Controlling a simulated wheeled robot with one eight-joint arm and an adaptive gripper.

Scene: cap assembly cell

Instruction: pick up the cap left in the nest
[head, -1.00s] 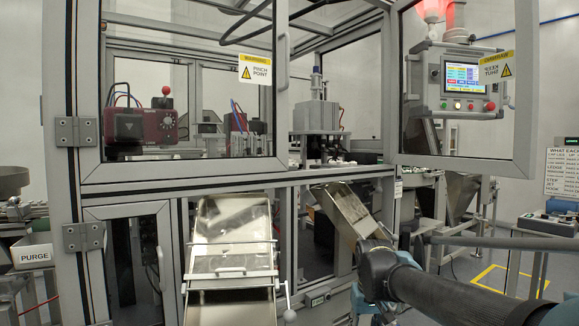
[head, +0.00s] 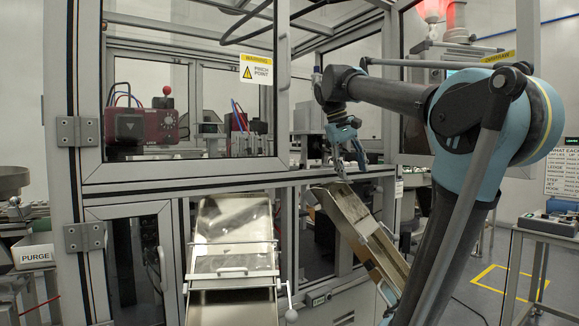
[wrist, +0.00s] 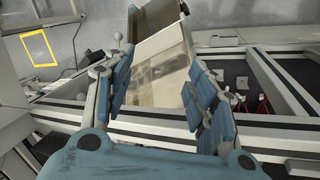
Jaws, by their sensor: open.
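My gripper (head: 348,168) is open at the enclosure's right-hand opening, above the slanted metal chute in the head view. In the wrist view my gripper (wrist: 157,82) has its two blue fingers spread, with nothing between them but the chute beyond. I cannot make out the cap or the nest in either view. My arm and gripper cover much of the station inside that opening.
The slanted chute (head: 352,222) sticks out below my gripper. A wider metal chute (head: 232,225) stands to its left. The frame's crossbar (head: 230,180) runs near my gripper's height. An open door (head: 518,90) is at the right, behind my arm.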

